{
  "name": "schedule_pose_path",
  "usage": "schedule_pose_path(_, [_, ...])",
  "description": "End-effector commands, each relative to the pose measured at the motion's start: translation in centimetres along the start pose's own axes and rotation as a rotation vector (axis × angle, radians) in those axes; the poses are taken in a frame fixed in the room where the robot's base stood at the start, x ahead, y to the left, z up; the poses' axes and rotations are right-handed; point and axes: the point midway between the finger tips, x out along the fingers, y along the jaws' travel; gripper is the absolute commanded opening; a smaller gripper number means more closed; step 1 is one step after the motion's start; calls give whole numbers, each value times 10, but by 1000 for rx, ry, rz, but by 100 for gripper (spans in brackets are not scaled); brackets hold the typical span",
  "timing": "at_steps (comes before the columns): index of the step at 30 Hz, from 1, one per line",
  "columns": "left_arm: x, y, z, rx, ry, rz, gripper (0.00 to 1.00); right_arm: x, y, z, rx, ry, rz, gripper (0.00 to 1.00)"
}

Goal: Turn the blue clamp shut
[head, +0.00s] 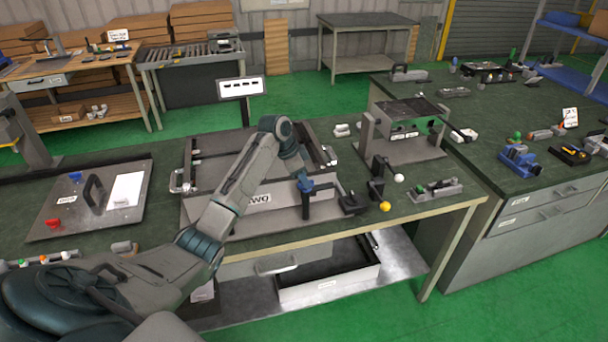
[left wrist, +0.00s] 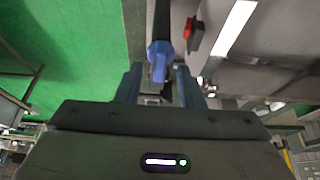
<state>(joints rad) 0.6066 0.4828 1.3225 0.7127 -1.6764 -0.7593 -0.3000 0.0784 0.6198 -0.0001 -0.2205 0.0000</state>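The blue clamp (head: 306,185) is at the front right of the grey fixture (head: 258,198) on the workbench. In the left wrist view its blue handle (left wrist: 159,54) points toward my gripper, in line with the gap between the fingers. My left gripper (head: 302,177) is right at the clamp in the head view. In the left wrist view my left gripper (left wrist: 157,86) has its two fingers apart, one on each side of the handle's near end. I cannot tell whether they touch it. My right gripper is in neither view.
A red part (left wrist: 195,38) is close to the right of the blue handle. A plate (head: 55,230) with a black handle lies left on the bench. A second fixture (head: 408,150), a white ball (head: 398,178) and a yellow ball (head: 385,206) are to the right.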

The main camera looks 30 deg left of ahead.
Motion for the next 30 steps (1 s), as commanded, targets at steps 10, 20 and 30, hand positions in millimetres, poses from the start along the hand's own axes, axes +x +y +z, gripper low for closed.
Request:
schedule_pose_path(10, [12, 0, 1, 0, -2, -1, 35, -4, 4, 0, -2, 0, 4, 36])
schedule_pose_path(20, [12, 0, 1, 0, -1, -1, 0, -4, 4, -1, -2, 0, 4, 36])
schedule_pose_path(30, [17, -2, -9, -10, 2, -4, 0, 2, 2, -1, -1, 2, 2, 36])
